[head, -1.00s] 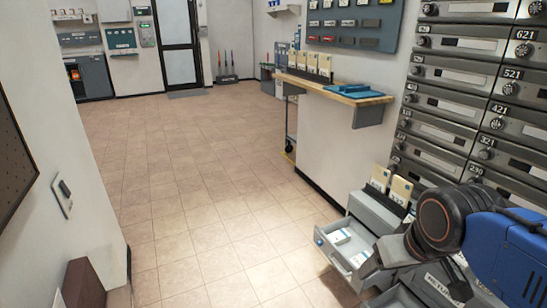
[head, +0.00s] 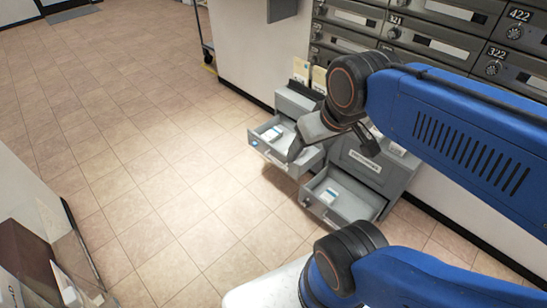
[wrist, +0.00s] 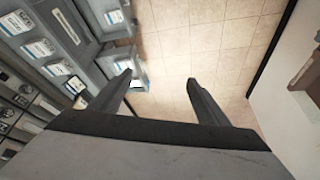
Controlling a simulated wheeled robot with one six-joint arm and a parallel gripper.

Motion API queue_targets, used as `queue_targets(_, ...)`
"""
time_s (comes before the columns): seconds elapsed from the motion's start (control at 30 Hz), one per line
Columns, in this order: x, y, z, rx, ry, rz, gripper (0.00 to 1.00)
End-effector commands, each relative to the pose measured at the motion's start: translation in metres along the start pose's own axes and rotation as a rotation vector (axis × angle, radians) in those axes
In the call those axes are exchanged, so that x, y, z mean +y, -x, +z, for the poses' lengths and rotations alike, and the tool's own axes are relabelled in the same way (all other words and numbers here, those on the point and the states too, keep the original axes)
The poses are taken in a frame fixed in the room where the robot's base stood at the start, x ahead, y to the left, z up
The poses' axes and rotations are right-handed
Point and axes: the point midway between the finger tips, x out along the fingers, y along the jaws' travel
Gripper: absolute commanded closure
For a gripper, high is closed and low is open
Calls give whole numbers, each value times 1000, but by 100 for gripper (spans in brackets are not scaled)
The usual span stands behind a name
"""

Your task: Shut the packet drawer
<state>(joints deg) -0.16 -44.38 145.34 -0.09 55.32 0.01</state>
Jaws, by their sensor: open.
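Two grey drawers stand open low by the right wall in the head view. The left open drawer (head: 267,151) has a blue knob and white packets (head: 273,133) inside. The right open drawer (head: 345,215) holds a small white and blue item (head: 329,195). I cannot tell which one is the packet drawer. My gripper (head: 297,151) is above and in front of the left drawer, hiding part of it. In the wrist view my gripper (wrist: 163,82) has its fingers wide apart with nothing between them. A drawer corner shows beyond the left finger (wrist: 119,88).
A grey cabinet with a label (head: 365,161) stands behind the right drawer. Metal mailboxes (head: 440,40) line the wall above. Cream cards (head: 301,71) stand behind the left drawer. The tiled floor (head: 150,150) to the left is clear.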

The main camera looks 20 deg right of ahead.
Motion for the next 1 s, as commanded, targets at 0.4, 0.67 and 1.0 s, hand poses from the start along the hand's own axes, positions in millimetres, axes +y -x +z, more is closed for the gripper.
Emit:
queue_targets(0.4, 10, -28, -41, -60, 221, 40, 100)
queue_targets(0.67, 20, -69, -86, -128, 488, 68, 100)
queue_targets(1.0, 28, -136, -134, -223, 848, 69, 100)
